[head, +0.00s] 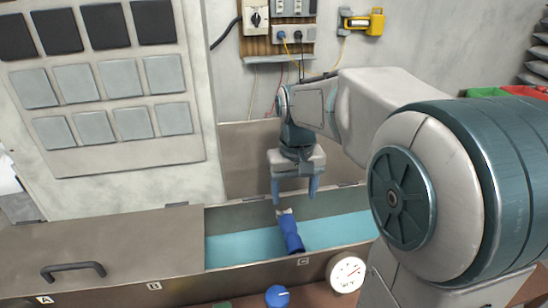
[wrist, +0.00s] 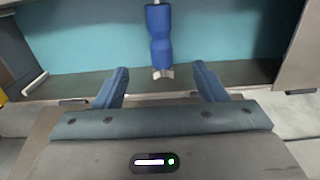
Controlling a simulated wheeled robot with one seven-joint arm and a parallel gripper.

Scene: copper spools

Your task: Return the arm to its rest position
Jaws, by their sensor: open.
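My gripper (head: 295,188) is open and empty, pointing down over the far side of a long metal tank at the opening near label C. In the wrist view, my two blue fingers (wrist: 162,86) are spread apart with nothing between them. A blue-handled object with a pale metal end (head: 290,235) lies in or across the tank, just in front of the fingers. In the wrist view, the blue object (wrist: 158,35) lies beyond the fingertips and appears apart from them. My arm reaches in from the right of the head view.
The tank has a teal interior (head: 240,248) and a closed lid (head: 110,240) with a dark handle (head: 72,268) at left. A blue knob (head: 278,296) and a round gauge (head: 345,272) sit in front. A panelled cabinet (head: 110,100) stands behind left. Wall switches (head: 278,35) are behind.

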